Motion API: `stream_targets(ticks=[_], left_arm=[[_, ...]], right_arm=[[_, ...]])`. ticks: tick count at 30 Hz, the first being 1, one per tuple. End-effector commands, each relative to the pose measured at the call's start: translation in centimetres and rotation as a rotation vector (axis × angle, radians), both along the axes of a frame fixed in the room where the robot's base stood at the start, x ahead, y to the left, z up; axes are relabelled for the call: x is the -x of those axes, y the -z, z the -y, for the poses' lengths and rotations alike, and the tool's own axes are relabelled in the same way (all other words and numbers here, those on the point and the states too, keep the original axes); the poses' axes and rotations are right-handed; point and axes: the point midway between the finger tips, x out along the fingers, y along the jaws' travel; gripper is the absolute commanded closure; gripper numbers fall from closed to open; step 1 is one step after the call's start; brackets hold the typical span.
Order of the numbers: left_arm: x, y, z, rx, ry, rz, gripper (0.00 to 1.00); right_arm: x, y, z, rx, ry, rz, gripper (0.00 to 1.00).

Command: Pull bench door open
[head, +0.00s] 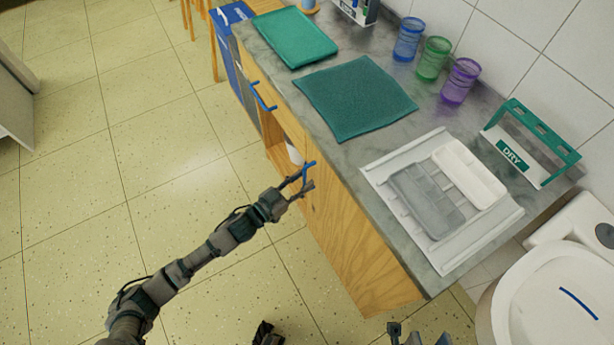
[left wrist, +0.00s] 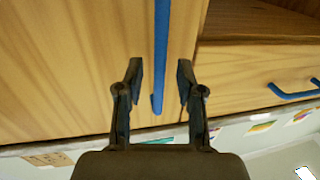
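The wooden bench door (head: 335,225) is on the front of the bench and looks closed. Its blue vertical handle (head: 309,172) sits near the door's edge, beside an open compartment. My left gripper (head: 302,186) is at this handle. In the left wrist view, the left gripper (left wrist: 160,82) is open, with one finger on each side of the blue handle (left wrist: 161,50). I see gaps between the fingers and the handle. My right gripper (head: 419,336) shows only in part at the bottom edge, its fingertips apart and empty as far as I can see.
The grey worktop (head: 351,160) holds a green tray (head: 296,37), a green cloth (head: 355,97), cups and a white rack (head: 480,235). A drawer with another blue handle (head: 263,97) is left of the door. A white sink (head: 550,295) stands right. The tiled floor (head: 150,200) at left is clear.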

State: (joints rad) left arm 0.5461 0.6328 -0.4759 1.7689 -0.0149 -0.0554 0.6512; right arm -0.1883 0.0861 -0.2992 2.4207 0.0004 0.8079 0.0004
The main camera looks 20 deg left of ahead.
Motion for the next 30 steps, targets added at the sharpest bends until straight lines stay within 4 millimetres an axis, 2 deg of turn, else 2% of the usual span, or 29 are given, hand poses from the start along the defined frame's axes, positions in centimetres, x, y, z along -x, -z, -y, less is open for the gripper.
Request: stream_targets(ticks=[5,13,14,18,30], left_arm=[[-1.11,0.05,0.53,0.001,0.0,0.0,0.63],[-1.25,-0.11,0.59,0.001,0.0,0.0,0.63],[-1.25,-0.1,0.59,0.001,0.0,0.0,0.65],[-1.24,-0.08,0.59,0.001,0.0,0.0,1.0],[-1.3,-0.13,0.79,0.001,-0.004,0.0,1.0]], right_arm=[[-0.6,0.31,-0.11,0.001,0.0,0.0,0.6],[-0.63,0.19,-0.14,0.002,0.0,0.003,0.6],[-0.63,0.19,-0.14,0.001,0.001,0.002,0.6],[-0.62,0.19,-0.14,0.001,0.001,0.002,0.6],[-0.56,-0.04,-0.13,0.001,0.0,0.005,0.6]])
